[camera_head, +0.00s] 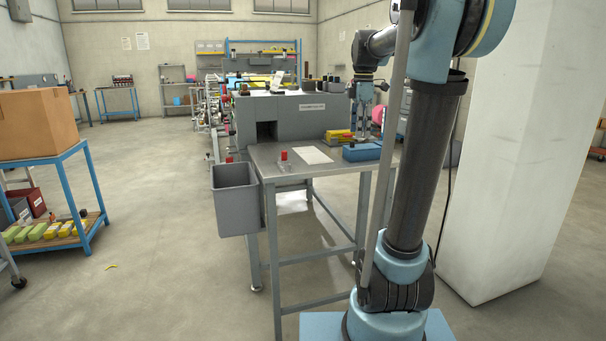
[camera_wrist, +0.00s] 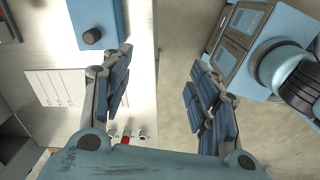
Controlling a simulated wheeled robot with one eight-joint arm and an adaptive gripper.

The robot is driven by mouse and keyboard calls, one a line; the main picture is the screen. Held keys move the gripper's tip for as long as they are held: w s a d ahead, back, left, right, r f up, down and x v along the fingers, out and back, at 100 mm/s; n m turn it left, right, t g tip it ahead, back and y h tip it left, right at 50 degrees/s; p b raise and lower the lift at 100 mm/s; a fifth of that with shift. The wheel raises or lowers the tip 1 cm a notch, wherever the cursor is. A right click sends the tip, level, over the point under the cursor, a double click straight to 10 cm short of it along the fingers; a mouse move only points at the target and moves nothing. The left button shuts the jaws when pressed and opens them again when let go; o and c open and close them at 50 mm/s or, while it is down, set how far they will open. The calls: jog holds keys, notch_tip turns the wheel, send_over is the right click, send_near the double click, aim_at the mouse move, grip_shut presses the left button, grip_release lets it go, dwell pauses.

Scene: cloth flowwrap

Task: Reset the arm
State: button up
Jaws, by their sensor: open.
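My gripper (camera_wrist: 163,98) shows in the wrist view with its two blue-padded fingers spread wide apart. Nothing is between them but a view down past the table edge to the floor. In the head view my arm rises at the right, and my gripper (camera_head: 367,118) hangs near the right end of the metal table (camera_head: 275,160), above and behind the blue box. The blue box (camera_head: 361,152) lies on the table; a blue box with a dark round knob (camera_wrist: 93,22) shows at the top left in the wrist view.
A grey bin (camera_head: 236,200) hangs at the table's left front. A white sheet (camera_head: 313,155) and a small red-topped item (camera_head: 284,156) lie on the table. A large grey machine (camera_head: 290,118) stands behind. A white pillar (camera_head: 520,170) stands right of my arm.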

jog(key=s+f+m+t, duration=0.1)
jog(key=s+f+m, duration=1.7)
jog(key=s+f, duration=0.9)
jog(key=shift+s+a+f+t, duration=0.15)
jog(key=shift+s+f+t, duration=0.25)
jog(key=shift+s, duration=0.85)
